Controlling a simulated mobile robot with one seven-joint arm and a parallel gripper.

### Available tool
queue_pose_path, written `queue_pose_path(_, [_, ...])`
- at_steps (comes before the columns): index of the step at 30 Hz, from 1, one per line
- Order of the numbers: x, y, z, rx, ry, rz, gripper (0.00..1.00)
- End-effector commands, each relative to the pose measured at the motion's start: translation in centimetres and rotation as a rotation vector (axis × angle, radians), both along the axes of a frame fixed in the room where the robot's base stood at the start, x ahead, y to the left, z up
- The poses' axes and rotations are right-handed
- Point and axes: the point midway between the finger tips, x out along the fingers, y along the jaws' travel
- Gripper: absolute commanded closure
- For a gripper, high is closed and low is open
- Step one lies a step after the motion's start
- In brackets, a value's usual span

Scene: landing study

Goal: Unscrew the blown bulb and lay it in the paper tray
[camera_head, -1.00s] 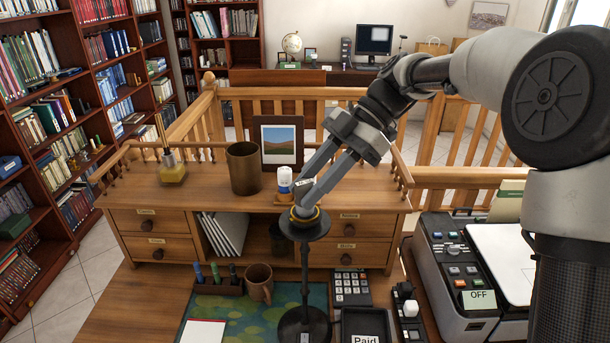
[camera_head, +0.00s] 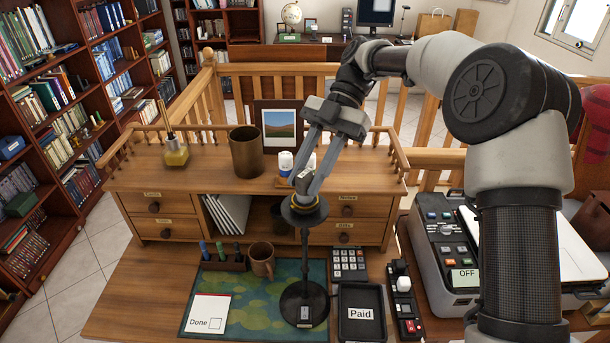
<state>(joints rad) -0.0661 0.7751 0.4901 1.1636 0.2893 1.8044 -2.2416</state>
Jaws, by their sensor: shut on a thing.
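My gripper (camera_head: 303,184) is shut on the bulb at the top of the dark desk lamp (camera_head: 304,213). The fingers hide most of the bulb, and I cannot tell whether it is still in the socket. A brass-coloured ring shows just under the fingertips. The lamp stands upright on a round base (camera_head: 304,304). A black tray (camera_head: 361,329) labelled "Paid" lies right of that base and looks empty. A white bulb with a blue band (camera_head: 286,164) stands on the desk's upper shelf, behind and left of my gripper. Another white thing (camera_head: 311,162) shows partly behind the fingers.
A brown mug (camera_head: 262,260), a pen holder (camera_head: 224,262) and a "Done" card (camera_head: 207,314) are left of the lamp. A calculator (camera_head: 349,264) and a switch strip (camera_head: 404,302) are on the right. A printer (camera_head: 445,250) reading OFF stands further right. A brown cup (camera_head: 246,153) and picture frame (camera_head: 278,130) stand behind.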

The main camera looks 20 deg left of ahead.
Motion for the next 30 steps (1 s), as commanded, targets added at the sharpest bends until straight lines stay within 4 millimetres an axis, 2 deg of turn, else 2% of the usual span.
queue_pose_path(8, [0.0,0.0,0.7,0.001,0.0,-0.001,0.95])
queue_pose_path(30, [0.0,0.0,4.3,0.002,0.0,-0.001,0.95])
